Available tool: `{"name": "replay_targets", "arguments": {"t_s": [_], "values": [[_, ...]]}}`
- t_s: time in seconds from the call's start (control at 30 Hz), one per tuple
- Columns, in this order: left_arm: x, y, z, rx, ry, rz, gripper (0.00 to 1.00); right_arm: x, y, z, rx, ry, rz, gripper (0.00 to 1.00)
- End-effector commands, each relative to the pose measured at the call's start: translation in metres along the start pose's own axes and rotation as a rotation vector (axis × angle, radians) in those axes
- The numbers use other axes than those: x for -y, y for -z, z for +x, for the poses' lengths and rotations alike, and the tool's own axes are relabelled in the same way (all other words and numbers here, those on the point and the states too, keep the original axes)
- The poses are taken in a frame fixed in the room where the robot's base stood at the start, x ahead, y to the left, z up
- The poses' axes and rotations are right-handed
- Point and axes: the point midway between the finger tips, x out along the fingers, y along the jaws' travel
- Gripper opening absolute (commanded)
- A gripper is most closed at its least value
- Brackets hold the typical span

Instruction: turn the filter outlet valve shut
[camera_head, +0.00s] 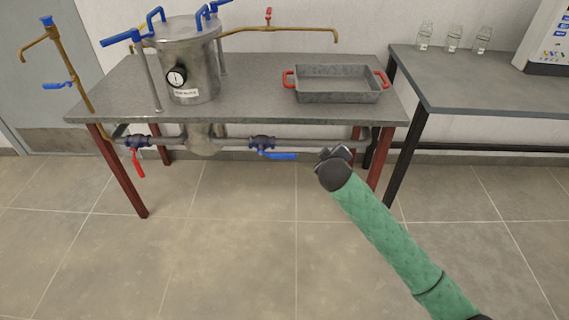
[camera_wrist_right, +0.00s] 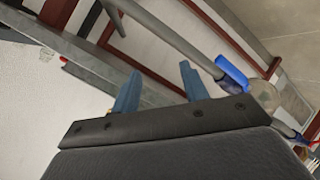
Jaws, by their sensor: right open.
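Two dark blue valves sit on the grey pipe under the table. The right one (camera_head: 262,143) has a blue lever (camera_head: 282,156) lying roughly along the pipe and pointing right. The left one (camera_head: 137,142) has a red lever (camera_head: 138,163) hanging down. No readable label shows which is the filter outlet valve. My right gripper (camera_head: 336,153) is to the right of the blue lever, apart from it. In the right wrist view its two blue fingers (camera_wrist_right: 157,86) are spread and empty; the blue lever (camera_wrist_right: 231,73) is right of them. My left gripper is out of view.
A steel vessel (camera_head: 195,65) with a gauge and blue clamps stands on the table (camera_head: 255,97). A grey tray (camera_head: 337,88) with red handles is at the table's right. Red table legs (camera_head: 125,178) flank the pipe (camera_head: 318,145). The floor in front is clear.

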Motion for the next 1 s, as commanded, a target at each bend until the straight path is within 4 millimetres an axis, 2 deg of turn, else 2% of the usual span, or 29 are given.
{"name": "replay_targets", "arguments": {"t_s": [0.03, 0.1, 0.23, 0.4, 0.57, 0.7, 0.83, 1.0], "values": [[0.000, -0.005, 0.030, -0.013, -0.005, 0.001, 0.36, -0.004, 0.001, 0.029, -0.050, -0.055, -0.069, 0.45], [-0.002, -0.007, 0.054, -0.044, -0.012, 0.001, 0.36, -0.007, 0.006, 0.055, -0.126, -0.111, -0.162, 0.45], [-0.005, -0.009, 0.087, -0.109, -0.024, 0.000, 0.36, 0.005, 0.007, 0.091, -0.262, -0.167, -0.335, 0.45], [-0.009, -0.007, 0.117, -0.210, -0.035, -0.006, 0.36, 0.047, -0.003, 0.117, -0.449, -0.170, -0.545, 0.45], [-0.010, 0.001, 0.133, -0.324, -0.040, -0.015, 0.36, 0.084, 0.000, 0.123, -0.651, -0.153, -0.707, 0.45], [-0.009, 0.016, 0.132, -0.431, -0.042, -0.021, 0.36, 0.104, 0.012, 0.110, -0.822, -0.139, -0.801, 0.45], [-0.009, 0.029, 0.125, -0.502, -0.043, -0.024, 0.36, 0.116, 0.022, 0.094, -0.933, -0.126, -0.840, 0.45], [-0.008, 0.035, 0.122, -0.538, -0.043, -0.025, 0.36, 0.123, 0.028, 0.087, -0.993, -0.118, -0.856, 0.45]]}}
